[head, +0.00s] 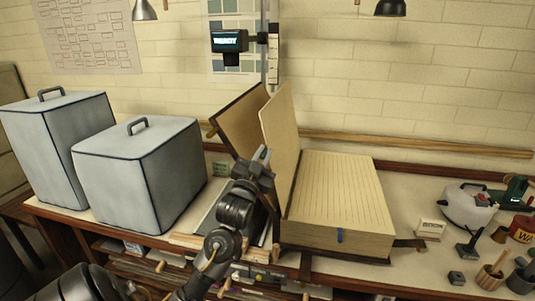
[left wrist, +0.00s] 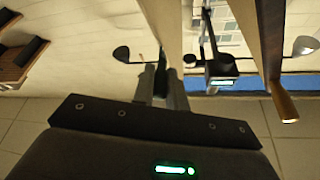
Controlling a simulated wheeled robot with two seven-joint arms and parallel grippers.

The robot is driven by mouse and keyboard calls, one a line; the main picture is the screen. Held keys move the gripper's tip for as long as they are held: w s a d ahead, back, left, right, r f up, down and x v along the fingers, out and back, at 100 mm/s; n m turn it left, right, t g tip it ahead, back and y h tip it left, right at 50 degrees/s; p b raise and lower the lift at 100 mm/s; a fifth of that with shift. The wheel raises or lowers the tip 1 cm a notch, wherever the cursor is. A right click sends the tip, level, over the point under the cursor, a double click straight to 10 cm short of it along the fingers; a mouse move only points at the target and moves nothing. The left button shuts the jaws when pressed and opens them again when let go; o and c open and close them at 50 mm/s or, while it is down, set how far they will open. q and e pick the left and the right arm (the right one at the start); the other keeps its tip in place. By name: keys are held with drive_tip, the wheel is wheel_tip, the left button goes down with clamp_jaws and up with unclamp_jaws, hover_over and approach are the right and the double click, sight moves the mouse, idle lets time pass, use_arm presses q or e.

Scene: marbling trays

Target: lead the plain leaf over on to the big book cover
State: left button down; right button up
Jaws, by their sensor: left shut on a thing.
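The big book (head: 340,238) lies open on the bench in the head view, its lined page block facing up. Its brown cover (head: 236,120) stands raised at the left, leaning back, with a wooden peg on its outer edge. The plain leaf (head: 281,135) is a tan sheet standing almost upright between cover and page block, apart from the cover at the top. My left gripper (head: 263,157) is shut on the leaf's near edge. In the left wrist view the fingers (left wrist: 163,80) pinch the leaf (left wrist: 162,22), with the cover (left wrist: 271,40) to the right. My right gripper is not in view.
Two grey covered boxes (head: 145,175) stand left of the book. A display on an arm (head: 230,41) hangs behind it. A white kettle-like vessel (head: 466,204), a small white box (head: 430,229) and pots stand at right. A wooden rail (head: 420,146) runs along the wall.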

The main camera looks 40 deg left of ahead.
use_arm(q)
drive_tip(key=c, duration=1.4)
unclamp_jaws()
drive_tip(key=shift+s+f, duration=0.1)
drive_tip(key=shift+s+d+f, duration=0.15)
drive_tip(key=shift+s, duration=0.05)
drive_tip(key=b+v, duration=0.4)
drive_tip(key=v, duration=0.6)
drive_tip(key=shift+s, duration=0.1)
